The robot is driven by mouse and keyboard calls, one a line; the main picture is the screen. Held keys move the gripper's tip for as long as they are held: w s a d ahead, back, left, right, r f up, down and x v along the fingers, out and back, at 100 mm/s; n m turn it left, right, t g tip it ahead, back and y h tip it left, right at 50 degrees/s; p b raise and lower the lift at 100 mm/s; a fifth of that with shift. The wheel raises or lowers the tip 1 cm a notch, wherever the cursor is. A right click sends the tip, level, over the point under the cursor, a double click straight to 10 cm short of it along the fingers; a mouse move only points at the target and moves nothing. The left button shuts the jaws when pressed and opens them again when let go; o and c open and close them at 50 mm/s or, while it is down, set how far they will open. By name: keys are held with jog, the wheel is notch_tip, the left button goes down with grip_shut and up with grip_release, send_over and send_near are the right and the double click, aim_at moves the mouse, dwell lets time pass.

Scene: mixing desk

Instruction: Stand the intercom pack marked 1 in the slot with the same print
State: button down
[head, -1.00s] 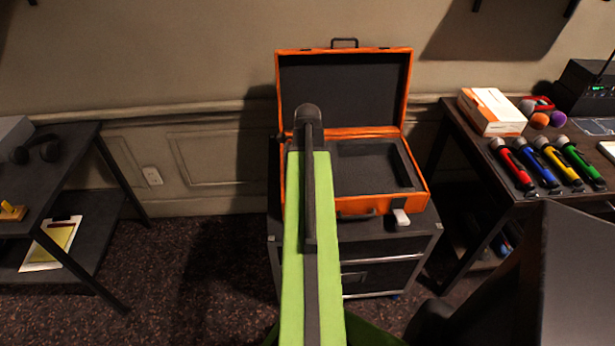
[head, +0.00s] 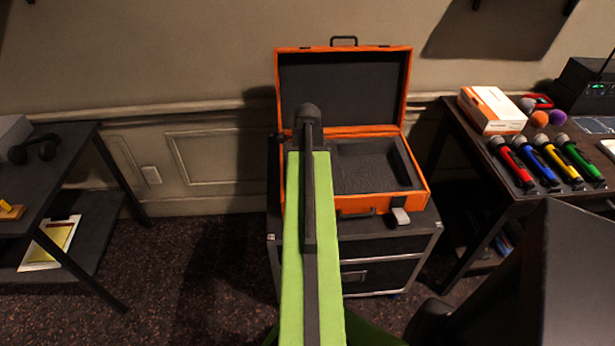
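An open orange case (head: 415,185) with dark foam stands on a dark cabinet, its lid upright against the wall. A rectangular recess (head: 370,166) shows in the right part of the foam. The left part is hidden behind my green and dark arm, which reaches up the middle of the view. I see no intercom pack marked 1 and can read no matching print on a slot. The fingers of my gripper do not show, so I cannot see whether anything is held.
The cabinet (head: 385,270) stands below the case. At right, a desk (head: 480,175) holds a white and orange box (head: 491,111) and several coloured microphones (head: 540,165). At left is a dark table (head: 60,185) with headphones (head: 32,149). Dark carpet (head: 190,270) lies open between table and cabinet.

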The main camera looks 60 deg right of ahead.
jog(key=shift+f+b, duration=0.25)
jog(key=shift+b, duration=0.05)
dwell(0.5)
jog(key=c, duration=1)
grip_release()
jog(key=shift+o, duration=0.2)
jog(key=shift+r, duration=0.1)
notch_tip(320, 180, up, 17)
jog(key=p, duration=1.7)
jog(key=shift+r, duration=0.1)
